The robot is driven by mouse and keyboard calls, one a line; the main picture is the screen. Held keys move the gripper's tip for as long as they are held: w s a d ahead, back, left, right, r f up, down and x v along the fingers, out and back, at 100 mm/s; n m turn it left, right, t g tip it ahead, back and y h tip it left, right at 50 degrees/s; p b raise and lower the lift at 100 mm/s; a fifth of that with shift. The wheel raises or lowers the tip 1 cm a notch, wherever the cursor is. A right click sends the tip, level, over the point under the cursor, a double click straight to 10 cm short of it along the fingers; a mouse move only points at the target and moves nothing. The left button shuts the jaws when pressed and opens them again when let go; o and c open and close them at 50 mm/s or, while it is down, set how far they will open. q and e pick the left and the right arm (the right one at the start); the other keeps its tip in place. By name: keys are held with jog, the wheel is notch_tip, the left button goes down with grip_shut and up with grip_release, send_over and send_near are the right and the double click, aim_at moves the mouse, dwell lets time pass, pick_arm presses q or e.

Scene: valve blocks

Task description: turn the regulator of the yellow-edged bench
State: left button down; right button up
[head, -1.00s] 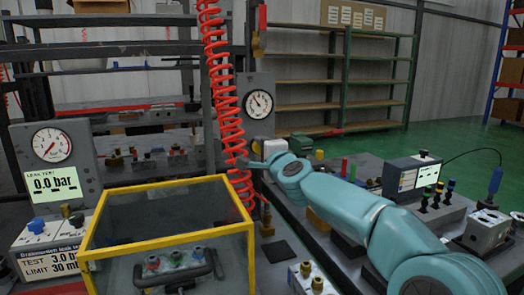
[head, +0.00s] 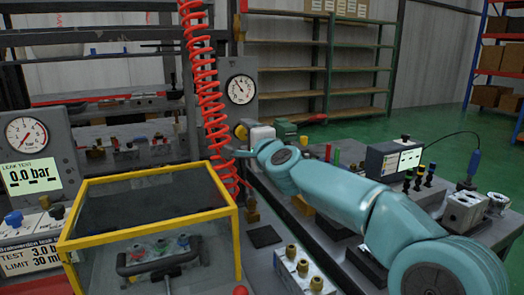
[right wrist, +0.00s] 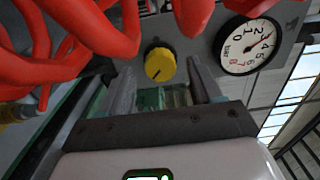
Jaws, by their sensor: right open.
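The yellow-edged bench shows in the head view as a clear box with a yellow frame (head: 150,248). Behind it stands a grey panel with a round gauge (head: 241,89), also in the right wrist view (right wrist: 248,46). The regulator's yellow knob (right wrist: 160,64) sits on this panel beside the gauge in the right wrist view. My right gripper (head: 240,144) is open and empty in front of the panel. In the right wrist view its fingers stand apart, with the knob between and beyond their tips. My left gripper is not in view.
A red coiled hose (head: 206,110) hangs close to my right gripper and crosses the top of the right wrist view. A leak-test display (head: 33,174) stands at left. Another bench with a screen unit (head: 393,157) lies under and beyond my right arm.

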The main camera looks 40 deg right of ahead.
jog(key=v, duration=1.4)
jog(key=shift+a+r, duration=0.1)
